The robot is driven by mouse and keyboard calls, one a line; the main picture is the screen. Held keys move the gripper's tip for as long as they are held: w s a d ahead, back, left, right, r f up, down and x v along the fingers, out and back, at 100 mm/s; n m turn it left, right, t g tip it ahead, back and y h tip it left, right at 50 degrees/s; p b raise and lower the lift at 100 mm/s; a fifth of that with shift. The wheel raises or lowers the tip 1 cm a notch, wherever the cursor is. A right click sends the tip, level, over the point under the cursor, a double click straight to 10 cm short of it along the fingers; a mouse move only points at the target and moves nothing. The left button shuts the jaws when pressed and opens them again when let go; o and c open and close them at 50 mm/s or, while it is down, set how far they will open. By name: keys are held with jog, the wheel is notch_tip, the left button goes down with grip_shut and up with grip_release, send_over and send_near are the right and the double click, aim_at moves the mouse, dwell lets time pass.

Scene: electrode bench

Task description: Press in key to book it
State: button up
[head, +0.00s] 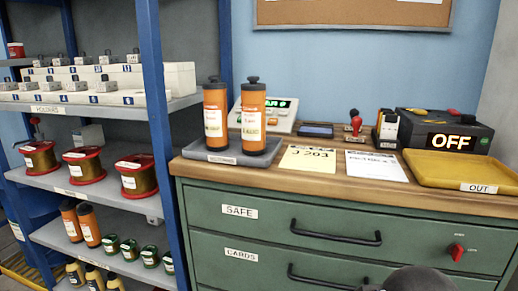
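A pale booking terminal (284,115) with a lit green display stands at the back of the wooden bench top. Two orange bottles with black caps stand in front of its left part and hide some of it. The keys are too small to read, so I cannot tell which one is the IN key. The left bottle (215,118) and the right bottle (253,120) stand upright on a grey tray (222,155) with a label on its front edge. My gripper is not in view; only a dark rounded part, probably of my arm, shows at the bottom edge.
Paper cards (307,158), a dark flat device (316,130), a red-handled stamp (354,122), a black box reading OFF (452,138) and an empty yellow OUT tray (462,168) share the bench. Green drawers (340,225) are below. A blue-post shelf (155,110) with spools and bottles stands left.

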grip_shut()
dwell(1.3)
